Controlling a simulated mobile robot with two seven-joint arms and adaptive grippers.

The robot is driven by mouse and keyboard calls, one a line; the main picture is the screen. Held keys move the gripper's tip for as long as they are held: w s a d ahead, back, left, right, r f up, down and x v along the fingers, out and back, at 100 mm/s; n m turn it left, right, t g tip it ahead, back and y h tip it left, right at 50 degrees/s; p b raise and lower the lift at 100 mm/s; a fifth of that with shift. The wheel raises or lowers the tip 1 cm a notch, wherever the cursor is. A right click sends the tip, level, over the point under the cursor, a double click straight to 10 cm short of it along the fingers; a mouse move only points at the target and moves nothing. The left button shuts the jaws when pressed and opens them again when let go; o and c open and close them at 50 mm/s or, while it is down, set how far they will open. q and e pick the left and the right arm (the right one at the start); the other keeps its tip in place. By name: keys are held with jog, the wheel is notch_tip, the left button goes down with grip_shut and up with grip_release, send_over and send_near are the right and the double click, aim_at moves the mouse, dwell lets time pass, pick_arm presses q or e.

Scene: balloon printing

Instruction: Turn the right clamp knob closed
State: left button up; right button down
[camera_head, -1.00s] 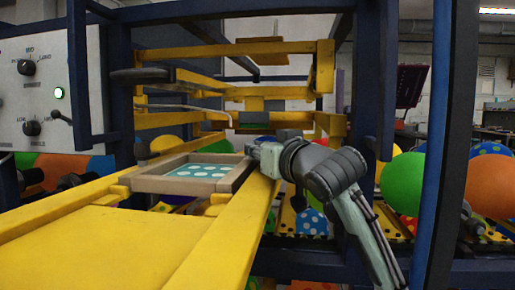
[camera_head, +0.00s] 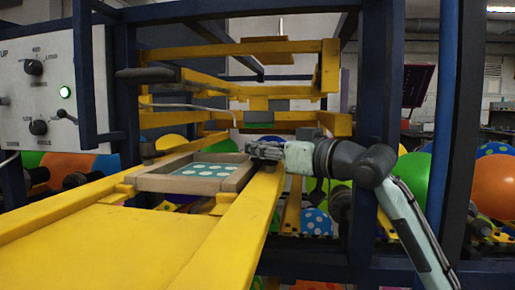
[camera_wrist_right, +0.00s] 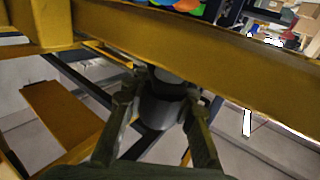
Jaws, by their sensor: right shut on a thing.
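My right gripper (camera_head: 258,150) is at the right side of the wooden print frame, by the yellow rail. In the right wrist view its two fingers (camera_wrist_right: 165,90) are on either side of a dark round knob (camera_wrist_right: 160,108), shut on it, close to a yellow beam (camera_wrist_right: 200,62). I take this to be the right clamp knob; the gripper hides it in the head view. The wooden frame (camera_head: 150,183) holds a teal panel with white dots (camera_head: 205,171) and lies on the yellow rails. My left gripper is not in view.
The long yellow rail (camera_head: 215,235) runs along the front right. Dark blue posts (camera_head: 385,70) stand close to my right arm. A control panel (camera_head: 35,100) with knobs and a lit green button is at the left. Balloons (camera_head: 495,185) lie behind and to the right.

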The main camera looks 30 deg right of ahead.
jog(key=c, duration=1.3)
grip_release()
jog(key=shift+o, duration=0.2)
jog(key=v, duration=1.2)
jog(key=shift+o, duration=0.4)
